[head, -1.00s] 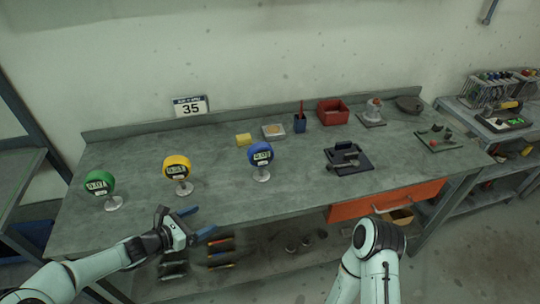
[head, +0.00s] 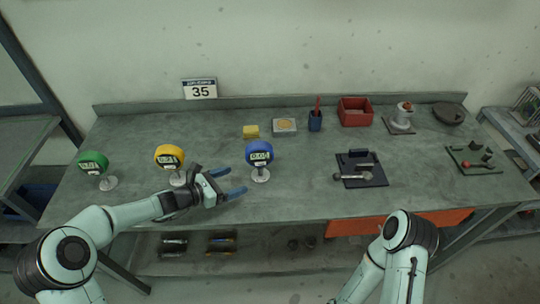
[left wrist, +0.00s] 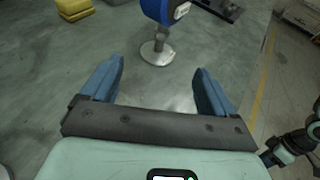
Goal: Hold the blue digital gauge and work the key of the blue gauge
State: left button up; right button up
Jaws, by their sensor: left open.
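The blue digital gauge (head: 259,155) stands upright on a round metal foot on the workbench, its display facing me. In the left wrist view, the lower part of the blue gauge (left wrist: 160,11) and its stem show just beyond the fingers; its top is cut off. My left gripper (head: 230,183) is open and empty, just left of the blue gauge and apart from it; its blue fingers also show in the left wrist view (left wrist: 157,85). The key is too small to make out. My right gripper is out of view; only part of my right arm shows.
A yellow gauge (head: 169,156) stands close behind my left wrist, and a green gauge (head: 93,162) stands farther left. A dark fixture (head: 361,170) lies to the right, with bare bench between.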

aim_at(258, 176)
pick_arm(q)
jog(key=shift+w+d, duration=0.2)
jog(key=shift+d, duration=0.1)
jog(key=shift+x, duration=4.85)
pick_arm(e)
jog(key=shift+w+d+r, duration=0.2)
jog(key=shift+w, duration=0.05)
pick_arm(q)
jog(key=c, duration=1.5)
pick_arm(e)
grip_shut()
